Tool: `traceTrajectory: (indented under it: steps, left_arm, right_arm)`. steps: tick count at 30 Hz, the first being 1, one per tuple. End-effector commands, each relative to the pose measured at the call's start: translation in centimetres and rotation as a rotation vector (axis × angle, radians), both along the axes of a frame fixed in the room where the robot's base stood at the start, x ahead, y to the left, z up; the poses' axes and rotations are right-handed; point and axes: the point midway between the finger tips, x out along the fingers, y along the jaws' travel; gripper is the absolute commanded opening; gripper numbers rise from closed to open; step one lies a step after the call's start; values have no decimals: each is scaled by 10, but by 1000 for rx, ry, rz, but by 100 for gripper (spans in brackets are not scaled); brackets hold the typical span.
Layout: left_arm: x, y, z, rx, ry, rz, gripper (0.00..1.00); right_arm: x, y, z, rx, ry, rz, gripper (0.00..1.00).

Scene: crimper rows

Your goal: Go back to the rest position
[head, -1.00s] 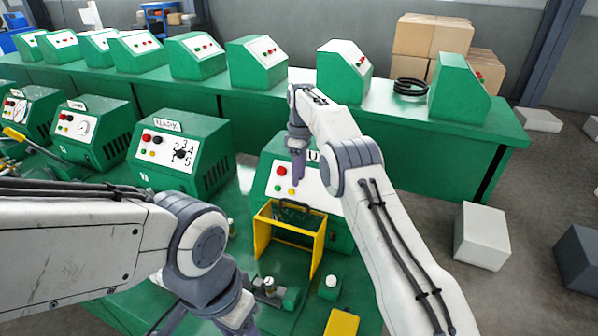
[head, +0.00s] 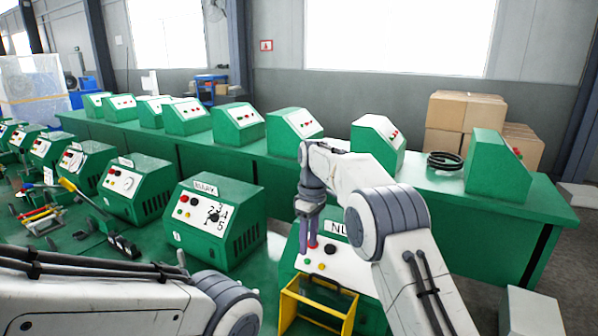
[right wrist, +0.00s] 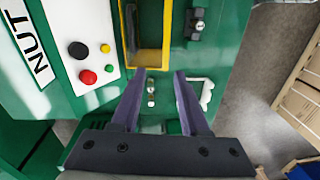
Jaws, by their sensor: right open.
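My right gripper (head: 309,238) hangs fingers down in front of the panel of the green machine marked NUT (head: 340,262), above its yellow frame (head: 318,303). In the right wrist view, its two dark fingers (right wrist: 162,76) stand apart with nothing between them. That view shows the panel's label and buttons (right wrist: 90,62) at the left and the yellow frame (right wrist: 147,58) beyond the fingertips. My left arm crosses the bottom left of the head view, and its gripper is out of the picture.
A row of green machines, one with a numbered dial (head: 214,219), stands to the left. A long green bench (head: 440,195) behind carries more machines and a black coil (head: 444,161). Loose tools (head: 42,215) lie at the far left. Cardboard boxes (head: 465,110) are stacked at the back right.

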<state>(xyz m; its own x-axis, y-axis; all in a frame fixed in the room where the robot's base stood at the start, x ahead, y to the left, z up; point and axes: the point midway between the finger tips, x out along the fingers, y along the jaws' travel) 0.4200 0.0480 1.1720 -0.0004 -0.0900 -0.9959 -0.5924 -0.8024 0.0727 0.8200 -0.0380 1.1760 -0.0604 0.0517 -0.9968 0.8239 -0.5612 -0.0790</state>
Motion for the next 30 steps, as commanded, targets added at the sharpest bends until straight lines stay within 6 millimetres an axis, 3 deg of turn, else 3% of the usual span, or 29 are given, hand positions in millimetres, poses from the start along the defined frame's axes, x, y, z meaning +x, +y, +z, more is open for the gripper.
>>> traceTrajectory:
  steps: [6,13,17,24,30]
  left_arm:
    - [0,0,-9,0,0,-1,50]
    - [0,0,-16,0,0,-1,50]
    - [0,0,-19,0,0,-1,50]
    - [0,0,-26,0,0,-1,50]
    - [0,0,-28,0,0,-2,50]
  right_arm:
    - [-78,40,28,3,-14,-72,45]
    - [-178,54,35,9,-25,-155,45]
    - [-240,48,28,14,-31,-202,45]
    - [-345,18,-4,25,-37,-286,45]
    - [-392,-4,-27,28,-37,-330,45]
